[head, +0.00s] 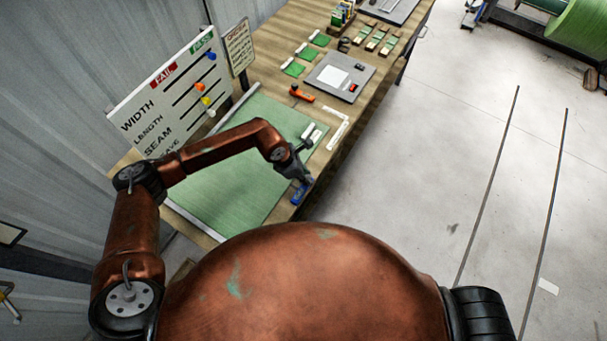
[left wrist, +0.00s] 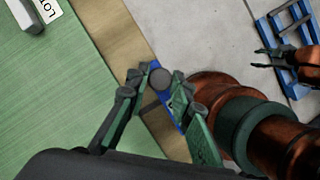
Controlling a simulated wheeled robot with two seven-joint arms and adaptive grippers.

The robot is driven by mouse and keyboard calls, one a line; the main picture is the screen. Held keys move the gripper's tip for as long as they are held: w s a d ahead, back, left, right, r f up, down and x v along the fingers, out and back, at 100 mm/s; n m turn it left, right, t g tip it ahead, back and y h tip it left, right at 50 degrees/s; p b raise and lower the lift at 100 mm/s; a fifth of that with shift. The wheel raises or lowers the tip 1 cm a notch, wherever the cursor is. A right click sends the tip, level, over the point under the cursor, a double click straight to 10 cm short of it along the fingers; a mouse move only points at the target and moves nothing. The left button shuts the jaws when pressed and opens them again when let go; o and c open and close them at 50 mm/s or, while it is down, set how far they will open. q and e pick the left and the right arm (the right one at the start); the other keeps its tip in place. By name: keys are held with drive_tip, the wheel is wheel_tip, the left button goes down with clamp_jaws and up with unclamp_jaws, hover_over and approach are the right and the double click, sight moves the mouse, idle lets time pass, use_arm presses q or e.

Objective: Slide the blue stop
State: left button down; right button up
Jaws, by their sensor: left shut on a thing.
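The blue stop (head: 298,194) sits at the near right edge of the bench, beside the green mat (head: 240,195). It also shows in the left wrist view as a blue bar (left wrist: 166,97) with a round grey knob (left wrist: 160,78). My left gripper (head: 304,178) reaches down to it. In the left wrist view my left gripper (left wrist: 158,85) has its fingers on either side of the knob, shut on the stop. The fingers hide part of the stop. A dark-fingered copper gripper, likely my right one (left wrist: 263,58), shows small at the right; its opening is unclear.
A white ruler-like angle (head: 338,130), an orange-handled tool (head: 301,94) and a grey tray (head: 325,73) lie farther along the bench. A board (head: 165,95) with colored knobs stands at the wall side. A blue frame (left wrist: 282,45) is on the floor. The floor at right is mostly clear.

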use_arm(q)
drive_tip(key=c, duration=1.7)
unclamp_jaws()
drive_tip(key=shift+s+d, duration=0.15)
drive_tip(key=shift+d, duration=0.1)
drive_tip(key=shift+a+r, duration=0.1)
drive_tip(key=shift+r, duration=0.05)
drive_tip(key=v, duration=1.1)
drive_tip(key=shift+a+r, duration=0.2)
drive_tip(key=shift+r, duration=0.1)
